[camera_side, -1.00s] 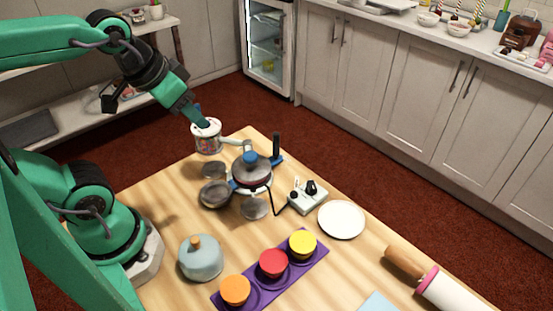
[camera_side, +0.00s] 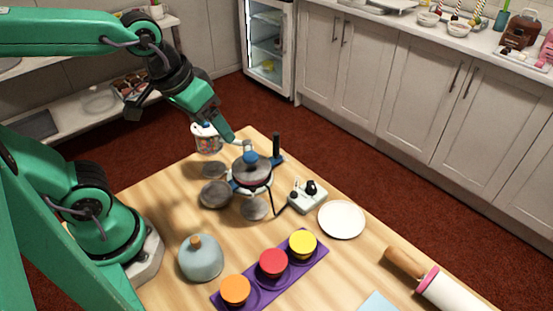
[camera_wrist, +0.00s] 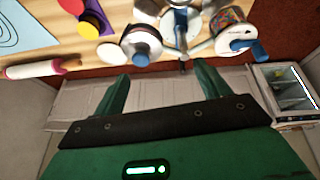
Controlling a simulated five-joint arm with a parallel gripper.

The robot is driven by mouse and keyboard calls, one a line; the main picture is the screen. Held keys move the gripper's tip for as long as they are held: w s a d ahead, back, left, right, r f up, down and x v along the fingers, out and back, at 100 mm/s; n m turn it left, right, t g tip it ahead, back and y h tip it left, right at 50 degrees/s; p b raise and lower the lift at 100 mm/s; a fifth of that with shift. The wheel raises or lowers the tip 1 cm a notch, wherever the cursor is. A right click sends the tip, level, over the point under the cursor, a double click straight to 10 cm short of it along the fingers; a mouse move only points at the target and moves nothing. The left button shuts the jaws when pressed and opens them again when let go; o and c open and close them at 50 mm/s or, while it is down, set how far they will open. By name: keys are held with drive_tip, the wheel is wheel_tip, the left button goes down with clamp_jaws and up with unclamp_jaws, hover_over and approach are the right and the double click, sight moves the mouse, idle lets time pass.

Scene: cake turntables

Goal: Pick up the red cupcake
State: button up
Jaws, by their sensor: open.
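The red cupcake (camera_side: 273,263) sits in the middle of a purple tray (camera_side: 257,294), between an orange cupcake (camera_side: 235,290) and a yellow cupcake (camera_side: 302,243). In the wrist view the red cupcake (camera_wrist: 70,5) is partly cut off at the top left edge, beside the yellow one (camera_wrist: 88,28). My gripper (camera_side: 229,139) is raised near the table's far end, well apart from the red cupcake. It is open and empty, with its two green fingers (camera_wrist: 164,86) spread in the wrist view.
A turntable stand with a blue-knobbed lid (camera_side: 251,170) and metal pans stands near my gripper, beside a patterned jar (camera_side: 207,140). A blue-grey dome (camera_side: 200,258), white plate (camera_side: 341,220), small control box (camera_side: 308,196) and rolling pin (camera_side: 450,292) lie around the tray.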

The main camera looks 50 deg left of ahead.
drive_tip(key=w+d+f+n+g, duration=0.25)
drive_tip(key=d+f, duration=0.35)
drive_tip(key=d, duration=0.5)
drive_tip(key=n+g, duration=0.2)
hover_over(273, 261)
drive_tip(key=shift+y, duration=0.3)
drive_tip(key=f, duration=0.7)
drive_tip(key=shift+d+f, duration=0.2)
drive_tip(key=shift+d, duration=0.05)
drive_tip(key=shift+f, duration=1.3)
drive_tip(key=shift+a+f, duration=0.2)
drive_tip(key=shift+f, duration=2.4)
drive_tip(key=c, duration=1)
drive_tip(key=shift+r, duration=0.2)
drive_tip(key=shift+c, duration=0.3)
wheel_tip(273, 261, up, 10)
drive_tip(key=shift+f, duration=0.15)
